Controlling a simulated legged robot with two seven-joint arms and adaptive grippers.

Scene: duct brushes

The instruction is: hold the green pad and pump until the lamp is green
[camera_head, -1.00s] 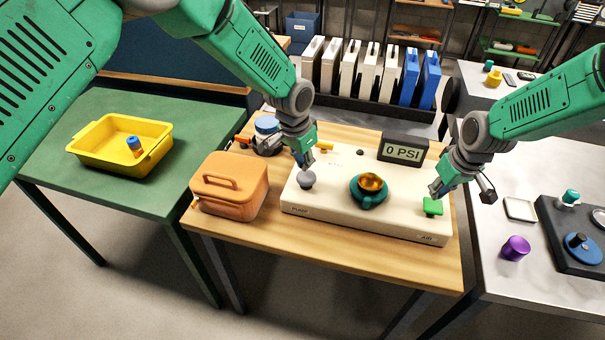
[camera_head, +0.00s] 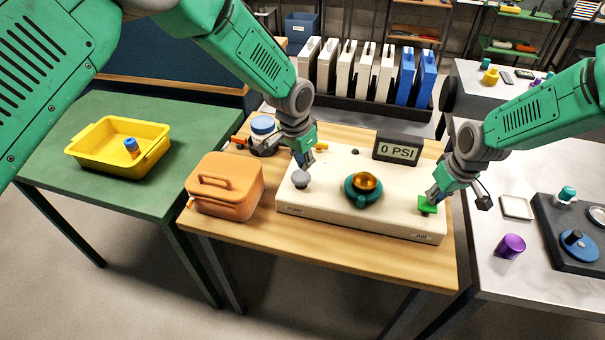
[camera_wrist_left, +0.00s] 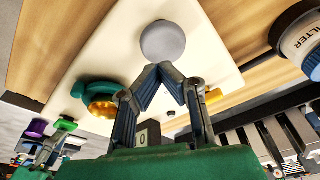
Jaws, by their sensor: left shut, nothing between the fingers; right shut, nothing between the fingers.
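The cream pump box (camera_head: 325,205) lies on the wooden table with a grey round knob (camera_head: 301,179) at its left and a green pad (camera_head: 428,206) at its right. Between them an amber lamp (camera_head: 365,181) sits in a teal ring; it looks orange. The display (camera_head: 398,150) reads 0 PSI. My left gripper (camera_head: 303,164) is shut just above the knob; in the left wrist view its fingertips (camera_wrist_left: 160,68) are at the knob's edge (camera_wrist_left: 162,40), contact unclear. My right gripper (camera_head: 433,195) is shut with its tips down at the green pad, seemingly touching it.
An orange lidded box (camera_head: 226,190) stands left of the pump box. A blue-topped canister (camera_head: 263,125) is behind my left gripper. A yellow tray (camera_head: 95,148) is on the green table. A purple cylinder (camera_head: 510,246) stands on the right table. The front wooden strip is clear.

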